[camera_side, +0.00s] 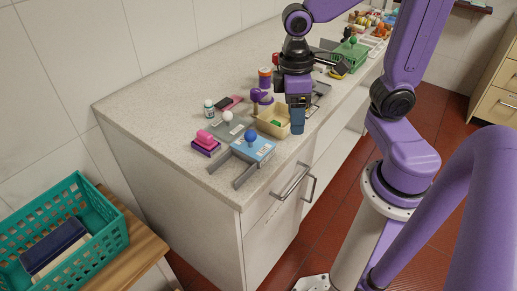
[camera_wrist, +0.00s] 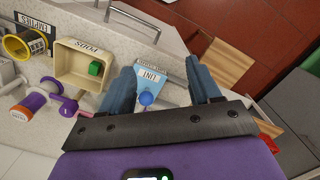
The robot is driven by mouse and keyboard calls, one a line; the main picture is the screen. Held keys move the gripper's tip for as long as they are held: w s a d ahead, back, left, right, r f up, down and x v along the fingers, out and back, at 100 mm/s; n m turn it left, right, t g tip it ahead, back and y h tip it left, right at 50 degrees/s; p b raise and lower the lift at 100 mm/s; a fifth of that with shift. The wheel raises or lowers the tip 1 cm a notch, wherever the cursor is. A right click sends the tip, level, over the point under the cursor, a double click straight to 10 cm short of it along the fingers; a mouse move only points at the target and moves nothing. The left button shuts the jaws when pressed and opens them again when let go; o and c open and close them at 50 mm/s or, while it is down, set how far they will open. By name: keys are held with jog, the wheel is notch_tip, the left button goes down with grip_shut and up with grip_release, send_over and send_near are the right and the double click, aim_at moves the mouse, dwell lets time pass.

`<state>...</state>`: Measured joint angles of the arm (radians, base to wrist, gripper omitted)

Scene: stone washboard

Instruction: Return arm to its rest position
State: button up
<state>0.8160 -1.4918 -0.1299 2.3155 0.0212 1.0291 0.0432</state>
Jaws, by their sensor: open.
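My gripper (camera_side: 297,130) hangs above the front edge of the stone counter (camera_side: 170,110), beside the beige bin, pointing down. In the wrist view its two blue fingers stand apart with nothing held between them (camera_wrist: 162,85). Below that gap is a blue labelled plate (camera_wrist: 150,72) with a blue ball knob (camera_wrist: 146,98). In the side view the blue plate (camera_side: 262,151) lies near the counter's front corner, left of and apart from the gripper. The beige bin (camera_wrist: 62,62) holds a green block (camera_wrist: 95,68). My arm is bent, reaching over the counter.
A grey plate with a white knob (camera_side: 227,116), a pink-and-purple block (camera_side: 205,143) and a small bottle (camera_side: 209,110) lie left of the bin. A purple knobbed item (camera_side: 262,97) stands behind it. A green basket (camera_side: 349,53) stands farther back. A teal crate (camera_side: 100,222) sits lower left.

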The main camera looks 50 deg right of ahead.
jog(key=s+a+f+n+t, duration=0.1)
jog(key=s+n, duration=0.4)
jog(key=s, duration=0.4)
jog(key=shift+a+y, duration=0.35)
jog(key=shift+y, duration=0.05)
